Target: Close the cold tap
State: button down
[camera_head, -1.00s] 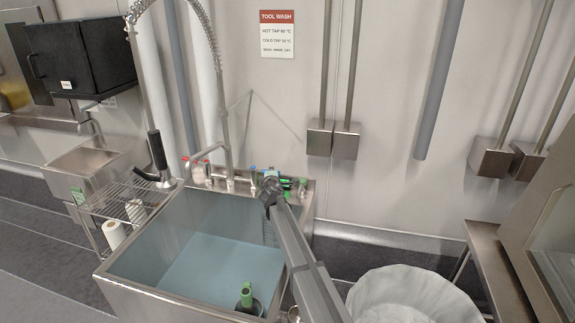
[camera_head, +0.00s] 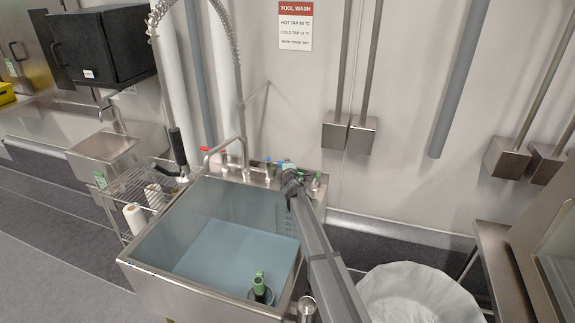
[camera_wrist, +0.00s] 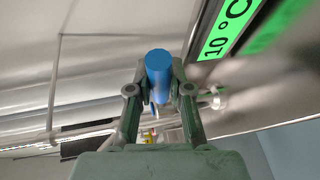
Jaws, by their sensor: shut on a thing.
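In the wrist view, my gripper (camera_wrist: 160,86) is shut on a blue cylindrical tap handle (camera_wrist: 158,65), with one finger on each side. A green label reading "10 °C" (camera_wrist: 228,30) is at the upper right of it. In the head view, my gripper (camera_head: 289,168) is at the back rim of the sink (camera_head: 150,262). It hides most of what it holds; a small blue part (camera_head: 268,160) shows just left of it. A tap with a red handle (camera_head: 204,149) stands further left on the same rim. I cannot tell how far the blue handle is turned.
The sink holds bluish water (camera_head: 230,250) and a green-topped bottle (camera_head: 259,285) near its front. A spring hose (camera_head: 178,145) hangs left of the tap. A wire rack (camera_head: 130,185) stands left, and a white-lined bin (camera_head: 415,295) right. Small green-topped items are beside my gripper.

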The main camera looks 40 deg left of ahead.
jog(key=c, duration=1.1)
grip_release()
jog(key=shift+a, duration=0.1)
jog(key=shift+o, duration=0.2)
jog(key=v, duration=1.2)
